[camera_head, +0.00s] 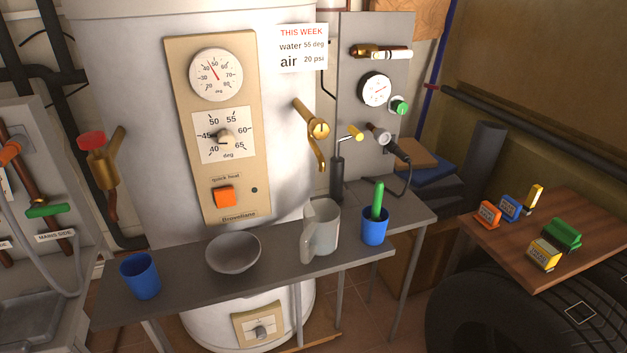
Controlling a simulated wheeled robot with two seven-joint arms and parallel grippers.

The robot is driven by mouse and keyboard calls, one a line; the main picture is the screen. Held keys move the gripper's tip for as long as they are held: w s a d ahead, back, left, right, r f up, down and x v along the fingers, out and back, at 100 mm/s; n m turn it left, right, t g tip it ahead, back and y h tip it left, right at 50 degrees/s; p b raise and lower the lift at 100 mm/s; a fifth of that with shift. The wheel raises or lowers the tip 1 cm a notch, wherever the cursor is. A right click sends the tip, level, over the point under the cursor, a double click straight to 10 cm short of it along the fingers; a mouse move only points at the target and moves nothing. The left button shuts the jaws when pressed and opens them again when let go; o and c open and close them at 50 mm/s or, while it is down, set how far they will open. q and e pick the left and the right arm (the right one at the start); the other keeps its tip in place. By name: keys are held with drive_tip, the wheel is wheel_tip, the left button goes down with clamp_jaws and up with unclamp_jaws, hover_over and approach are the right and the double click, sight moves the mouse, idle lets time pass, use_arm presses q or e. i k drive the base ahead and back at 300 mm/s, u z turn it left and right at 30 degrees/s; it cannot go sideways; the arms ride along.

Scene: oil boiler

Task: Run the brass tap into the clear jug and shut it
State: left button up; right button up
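The brass tap (317,130) sticks out of the right side of the white boiler. Its lever slants up to the left and its curved spout points down. I see no water at the spout. The clear jug (325,232) looks greyish and see-through. It stands upright on the narrow grey shelf, below the spout with a gap between, its handle towards the left. I cannot tell whether it holds any water. Neither of my grippers is in view.
On the shelf (188,288) stand a blue cup (140,276), a grey bowl (233,252) and a blue cup (375,232) with a green-handled thing. A red-topped brass valve (103,168) is at left. Coloured blocks lie on a wooden board (490,246) at right.

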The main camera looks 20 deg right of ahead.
sight(319, 128)
drive_tip(key=u, duration=0.55)
drive_tip(key=k, duration=0.65)
drive_tip(key=u, duration=0.5)
drive_tip(key=i, duration=1.15)
drive_tip(key=z, duration=1.2)
drive_tip(key=i, duration=0.5)
drive_tip(key=z, duration=0.45)
